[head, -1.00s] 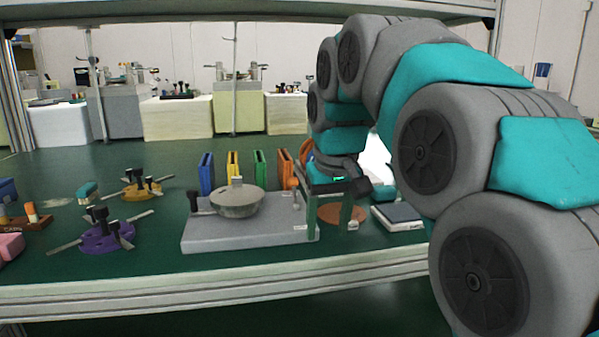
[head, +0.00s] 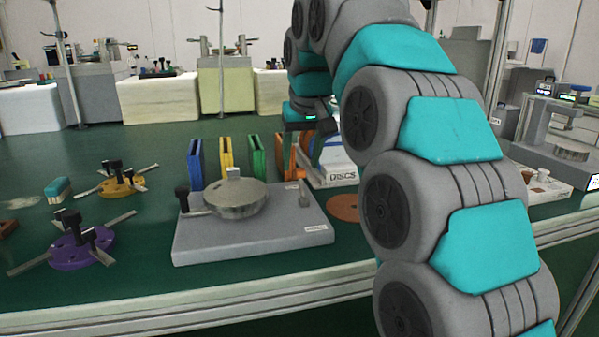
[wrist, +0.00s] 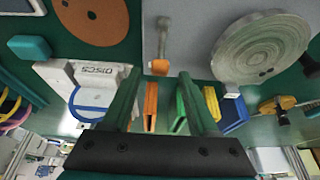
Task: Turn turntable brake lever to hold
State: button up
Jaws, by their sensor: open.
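The turntable (head: 237,199) is a round grey disc on a grey base plate (head: 255,243). A black-knobbed arm (head: 183,198) stands at its left. A short grey upright lever (head: 303,194) stands near the plate's right end; I take it as the brake lever. My gripper (wrist: 157,76) is open and empty, with green fingers; in the head view my gripper (head: 307,150) is behind the lever. Hold markings are not readable.
Blue (head: 196,165), yellow (head: 226,160), green (head: 257,158) and orange upright holders stand behind the plate. A white DISCS box (head: 333,172) and a brown disc (head: 344,207) are at right. Purple (head: 80,250) and yellow (head: 122,187) fixtures stand left.

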aim_at(300, 169)
jog(key=shift+x, duration=2.1)
jog(key=shift+c, duration=0.3)
grip_shut()
